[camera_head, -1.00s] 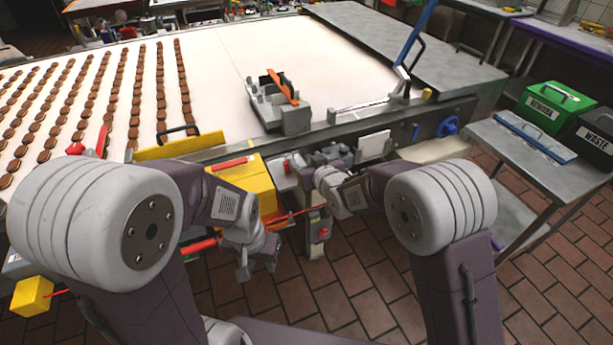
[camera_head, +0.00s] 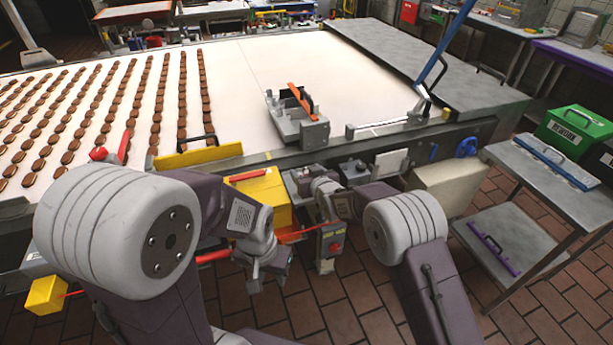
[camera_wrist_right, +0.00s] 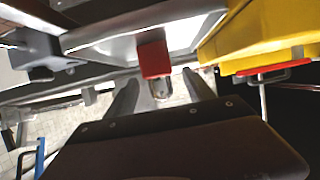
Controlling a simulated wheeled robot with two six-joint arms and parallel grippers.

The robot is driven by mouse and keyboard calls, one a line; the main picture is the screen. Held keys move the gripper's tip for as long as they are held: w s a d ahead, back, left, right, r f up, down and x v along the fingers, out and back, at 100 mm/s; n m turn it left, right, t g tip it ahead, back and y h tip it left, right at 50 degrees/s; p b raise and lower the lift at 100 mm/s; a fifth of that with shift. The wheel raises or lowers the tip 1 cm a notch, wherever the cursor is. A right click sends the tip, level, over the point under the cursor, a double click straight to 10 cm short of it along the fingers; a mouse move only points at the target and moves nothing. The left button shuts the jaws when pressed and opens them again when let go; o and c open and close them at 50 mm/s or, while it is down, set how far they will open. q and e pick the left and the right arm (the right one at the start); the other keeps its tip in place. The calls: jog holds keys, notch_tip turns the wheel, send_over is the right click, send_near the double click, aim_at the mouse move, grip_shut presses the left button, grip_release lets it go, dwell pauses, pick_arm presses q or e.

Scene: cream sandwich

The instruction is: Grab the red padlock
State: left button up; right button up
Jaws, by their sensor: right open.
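A red block that looks like the padlock (camera_wrist_right: 154,57) shows in the right wrist view, ahead of and between the fingers of my open right gripper (camera_wrist_right: 161,88). A pale metal piece shows below it. I see no finger touching the red block. In the head view a small red piece (camera_head: 335,246) sits on a grey box with a yellow label, just below my right gripper (camera_head: 326,212); I cannot tell for sure that it is the same thing. My left gripper (camera_head: 267,274) is lower left of it, empty, its fingers apart.
A yellow box (camera_head: 262,192) with a red handle is left of the right gripper and shows in the right wrist view (camera_wrist_right: 262,35). The conveyor (camera_head: 283,70) carries rows of brown biscuits. A metal cart (camera_head: 505,160) stands at right. Brick floor is open below.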

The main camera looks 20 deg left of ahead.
grip_shut()
jog(key=shift+r, duration=0.1)
